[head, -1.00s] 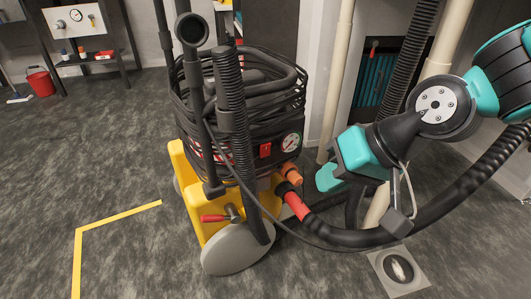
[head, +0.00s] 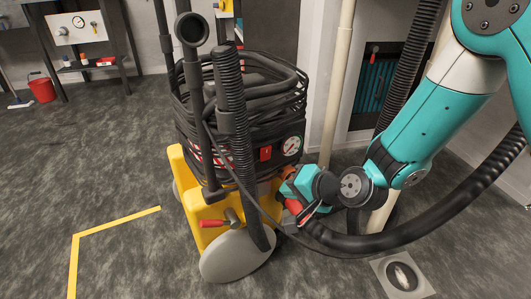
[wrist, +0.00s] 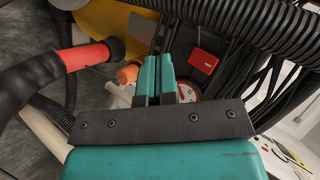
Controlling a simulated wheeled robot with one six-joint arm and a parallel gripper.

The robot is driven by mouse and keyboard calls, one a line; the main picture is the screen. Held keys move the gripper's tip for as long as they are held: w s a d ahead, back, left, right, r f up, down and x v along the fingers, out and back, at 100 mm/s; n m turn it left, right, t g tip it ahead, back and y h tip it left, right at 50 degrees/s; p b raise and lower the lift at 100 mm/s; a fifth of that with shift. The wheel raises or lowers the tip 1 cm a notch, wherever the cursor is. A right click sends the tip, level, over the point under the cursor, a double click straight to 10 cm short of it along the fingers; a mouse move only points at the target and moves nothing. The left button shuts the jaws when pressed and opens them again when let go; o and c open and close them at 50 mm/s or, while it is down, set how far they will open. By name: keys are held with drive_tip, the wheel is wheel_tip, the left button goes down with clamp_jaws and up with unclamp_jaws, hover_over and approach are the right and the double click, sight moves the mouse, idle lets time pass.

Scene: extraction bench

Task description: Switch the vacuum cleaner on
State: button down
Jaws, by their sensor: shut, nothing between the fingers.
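The vacuum cleaner (head: 190,193) stands upright on the floor, with a yellow base and a dark body wrapped in black cable. A red switch (head: 265,153) sits on its front beside a round gauge (head: 291,146). In the wrist view the red switch (wrist: 203,61) lies just beyond and right of my fingertips, and the gauge (wrist: 186,88) is partly hidden behind them. My gripper (head: 289,186) is low at the cleaner's right side, below the switch. Its teal fingers (wrist: 158,76) are together and empty. I cannot tell whether they touch the cleaner.
A black hose with a red cuff (wrist: 84,57) joins the cleaner close to my gripper, near an orange fitting (wrist: 128,73). A ribbed hose (head: 233,105) and a loose cable hang in front of the body. Open floor (head: 110,175) lies to the left.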

sight(262, 159)
drive_tip(key=shift+w+a+r+p, duration=0.2)
drive_tip(key=shift+w+a+p, duration=0.2)
drive_tip(key=shift+w+a, duration=0.55)
drive_tip(key=shift+w+a+r+p, duration=0.25)
drive_tip(key=shift+w+a+p, duration=0.2)
drive_tip(key=shift+w, duration=0.9)
drive_tip(key=shift+w+a+r+p, duration=0.2)
drive_tip(key=shift+w+a+p, duration=0.15)
drive_tip(key=shift+w+a, duration=0.6)
drive_tip(key=shift+w+d, duration=0.15)
drive_tip(key=shift+w, duration=0.1)
drive_tip(key=shift+w+r, duration=0.1)
drive_tip(key=shift+w, duration=0.2)
drive_tip(key=shift+w+a+r+p, duration=0.15)
drive_tip(key=shift+w+a+p, duration=0.2)
drive_tip(key=shift+w+a, duration=0.1)
idle(0.4)
drive_tip(key=shift+s+d, duration=0.2)
drive_tip(key=shift+s, duration=0.1)
idle(0.4)
drive_tip(key=shift+s+d, duration=0.15)
drive_tip(key=shift+s+d+f, duration=0.15)
drive_tip(key=shift+s+d, duration=0.25)
drive_tip(key=shift+s, duration=0.3)
drive_tip(key=shift+s+d+f, duration=0.15)
drive_tip(key=shift+s+d, duration=0.3)
drive_tip(key=shift+s, duration=0.2)
drive_tip(key=shift+s+d+f, duration=0.15)
drive_tip(key=shift+s+d, duration=0.25)
drive_tip(key=shift+s, duration=0.3)
